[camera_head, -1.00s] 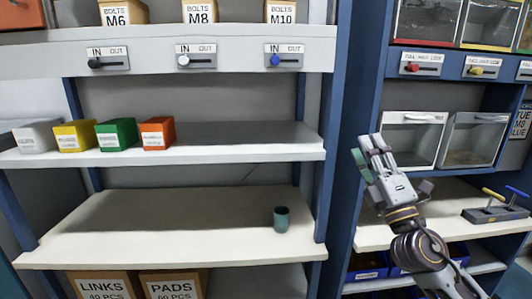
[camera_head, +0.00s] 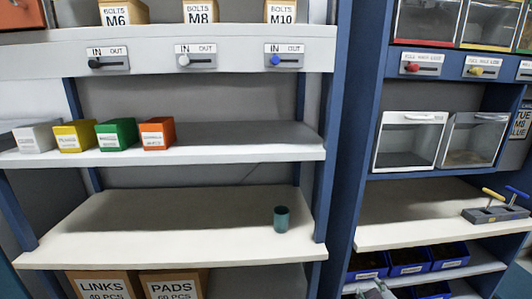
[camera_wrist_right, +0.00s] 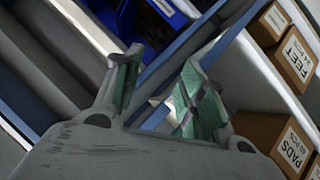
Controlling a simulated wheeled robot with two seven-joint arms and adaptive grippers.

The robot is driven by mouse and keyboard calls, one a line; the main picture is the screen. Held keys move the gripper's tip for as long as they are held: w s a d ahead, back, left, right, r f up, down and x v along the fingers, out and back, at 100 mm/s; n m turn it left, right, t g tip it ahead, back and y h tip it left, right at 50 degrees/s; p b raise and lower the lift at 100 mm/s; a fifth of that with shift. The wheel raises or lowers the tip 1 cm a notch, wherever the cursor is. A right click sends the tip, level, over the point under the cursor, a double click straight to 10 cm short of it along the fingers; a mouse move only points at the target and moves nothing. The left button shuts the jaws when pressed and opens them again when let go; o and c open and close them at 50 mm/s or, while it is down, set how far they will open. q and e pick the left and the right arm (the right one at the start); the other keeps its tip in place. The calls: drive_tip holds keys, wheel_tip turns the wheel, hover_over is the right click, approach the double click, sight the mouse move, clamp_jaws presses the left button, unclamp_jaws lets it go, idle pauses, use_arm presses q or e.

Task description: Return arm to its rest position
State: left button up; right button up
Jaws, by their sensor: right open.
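My right gripper (camera_wrist_right: 160,82) shows in the right wrist view with its two green-padded fingers spread apart and nothing between them. In the head view only a grey part of my right arm (camera_head: 370,291) shows at the bottom edge, in front of the lower right shelves. My left gripper is in neither view.
A dark teal cup (camera_head: 281,219) stands on the wide cream shelf (camera_head: 160,235). Grey, yellow, green and orange bins (camera_head: 157,135) line the shelf above. Blue bins (camera_head: 408,262) sit low right, below a shelf holding a two-handled grey block (camera_head: 495,214). Cartons (camera_wrist_right: 292,60) show in the wrist view.

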drive_tip(key=s+a+f+m+g+y, duration=0.1)
drive_tip(key=s+a+f+g+y, duration=0.2)
drive_tip(key=s+f, duration=0.4)
drive_tip(key=s+a+f+m+g, duration=0.1)
drive_tip(key=s+a+f+g, duration=0.35)
drive_tip(key=s, duration=0.45)
drive_tip(key=s+d+f, duration=0.1)
drive_tip(key=d+f, duration=0.1)
drive_tip(key=f, duration=1.5)
drive_tip(key=s+d+f, duration=0.1)
drive_tip(key=f, duration=1.6)
drive_tip(key=s+d+f+g, duration=0.1)
drive_tip(key=s+d+f, duration=0.3)
drive_tip(key=s+f, duration=0.5)
drive_tip(key=s+d+f+g, duration=0.1)
drive_tip(key=s+d+f, duration=0.3)
drive_tip(key=s+f, duration=0.6)
drive_tip(key=shift+s+h, duration=0.3)
drive_tip(key=shift+s, duration=0.35)
drive_tip(key=shift+s, duration=0.1)
